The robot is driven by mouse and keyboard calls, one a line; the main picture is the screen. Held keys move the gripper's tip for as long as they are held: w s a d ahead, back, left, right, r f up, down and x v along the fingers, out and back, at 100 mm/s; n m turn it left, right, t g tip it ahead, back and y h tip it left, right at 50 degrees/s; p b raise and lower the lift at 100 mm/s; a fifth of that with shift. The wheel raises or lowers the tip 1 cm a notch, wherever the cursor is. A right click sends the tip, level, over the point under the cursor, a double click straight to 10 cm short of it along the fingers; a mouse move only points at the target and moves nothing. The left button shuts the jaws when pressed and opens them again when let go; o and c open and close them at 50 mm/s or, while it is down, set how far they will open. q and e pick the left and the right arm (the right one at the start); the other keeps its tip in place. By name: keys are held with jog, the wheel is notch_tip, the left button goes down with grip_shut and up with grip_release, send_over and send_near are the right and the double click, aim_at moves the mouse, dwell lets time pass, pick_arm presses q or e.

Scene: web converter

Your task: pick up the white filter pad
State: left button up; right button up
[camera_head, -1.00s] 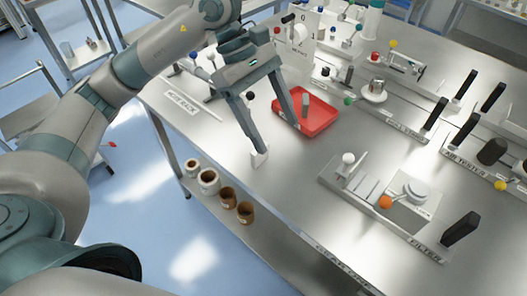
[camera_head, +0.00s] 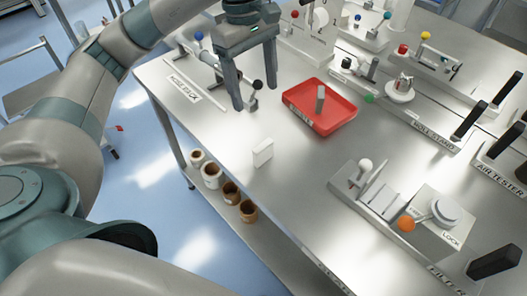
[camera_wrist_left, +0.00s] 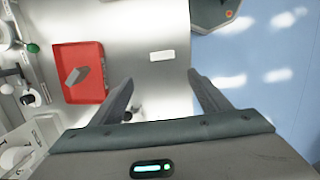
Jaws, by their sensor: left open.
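A small white upright block, which looks like the white filter pad (camera_head: 262,153), stands on the metal table near its front left edge. It also shows in the left wrist view (camera_wrist_left: 161,56), beyond the fingertips and roughly between them. My left gripper (camera_head: 255,98) is open and empty, its fingers pointing down above the table. In the head view it appears behind the pad and left of the red tray, apart from both. In the left wrist view the open fingers (camera_wrist_left: 160,78) frame bare table. My right gripper is not in view.
A red tray (camera_head: 338,123) holding a grey piece (camera_head: 320,99) sits right of the pad. The filter fixture (camera_head: 385,200) with an orange knob stands at front right. More fixtures line the back. Brown-topped rolls (camera_head: 231,192) sit on a lower shelf. Table around the pad is clear.

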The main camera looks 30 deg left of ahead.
pick_arm(q)
jog(key=f, duration=0.1)
jog(key=p, duration=0.4)
send_over(263, 146)
jog(key=w+a, duration=0.1)
jog(key=f, duration=1)
jog(key=shift+w+a, duration=0.1)
jog(key=shift+a, duration=0.1)
jog(key=shift+f, duration=0.5)
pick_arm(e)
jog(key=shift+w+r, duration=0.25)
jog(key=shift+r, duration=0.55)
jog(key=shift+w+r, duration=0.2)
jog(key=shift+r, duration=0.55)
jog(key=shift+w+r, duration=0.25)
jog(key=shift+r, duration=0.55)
pick_arm(q)
jog(key=shift+d+p, duration=0.1)
jog(key=shift+p, duration=0.2)
